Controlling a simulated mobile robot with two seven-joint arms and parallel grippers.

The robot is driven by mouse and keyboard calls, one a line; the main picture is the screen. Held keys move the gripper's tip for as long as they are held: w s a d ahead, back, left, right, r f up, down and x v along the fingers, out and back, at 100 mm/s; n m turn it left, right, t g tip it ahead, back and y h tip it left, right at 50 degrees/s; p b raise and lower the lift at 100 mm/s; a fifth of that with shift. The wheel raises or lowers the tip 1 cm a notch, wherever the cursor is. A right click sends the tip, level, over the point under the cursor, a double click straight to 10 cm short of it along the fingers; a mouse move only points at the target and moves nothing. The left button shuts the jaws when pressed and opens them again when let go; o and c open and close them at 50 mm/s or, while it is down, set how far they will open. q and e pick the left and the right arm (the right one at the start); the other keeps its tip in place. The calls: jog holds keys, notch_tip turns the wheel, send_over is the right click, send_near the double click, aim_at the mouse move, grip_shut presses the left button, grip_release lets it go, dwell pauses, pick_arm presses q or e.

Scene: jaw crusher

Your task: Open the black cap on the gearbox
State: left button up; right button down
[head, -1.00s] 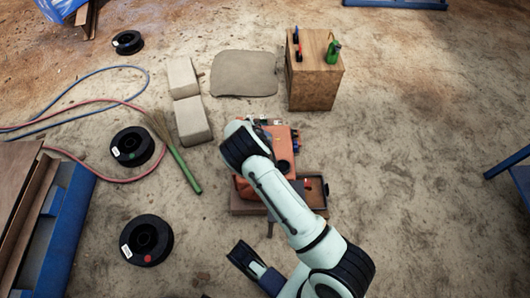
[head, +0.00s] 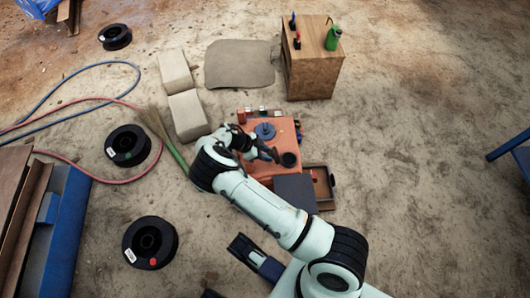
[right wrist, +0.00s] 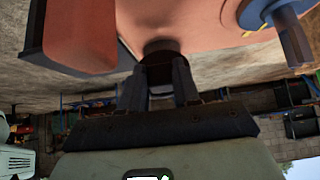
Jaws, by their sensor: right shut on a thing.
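The orange-red gearbox (head: 261,167) stands on the ground in the middle of the head view. The black cap (head: 289,159) shows as a dark round piece on its top right. In the right wrist view the cap (right wrist: 160,50) sticks out of the red housing as a short dark cylinder. My right gripper (head: 275,155) reaches over the gearbox from the left. In the right wrist view its two fingers (right wrist: 160,78) stand on either side of the cap, shut on it. The cap's contact with the housing is partly in shadow.
A blue hub (head: 265,131) stands beside the cap, near the fingers; it also shows in the right wrist view (right wrist: 285,30). A dark square block (head: 294,192) and an open tray (head: 331,187) adjoin the gearbox. A wooden box (head: 312,72) stands behind.

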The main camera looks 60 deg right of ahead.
jog(key=shift+f, duration=0.1)
jog(key=c, duration=0.8)
grip_release()
jog(key=shift+d, duration=0.1)
pick_arm(q)
jog(key=shift+t, duration=0.8)
jog(key=w+r, duration=0.1)
jog(key=w+r+p, duration=0.2)
jog(key=w, duration=0.1)
jog(key=shift+w+d, duration=0.1)
jog(key=shift+d, duration=0.2)
pick_arm(e)
jog(key=v, duration=1.3)
jog(key=shift+r, duration=0.2)
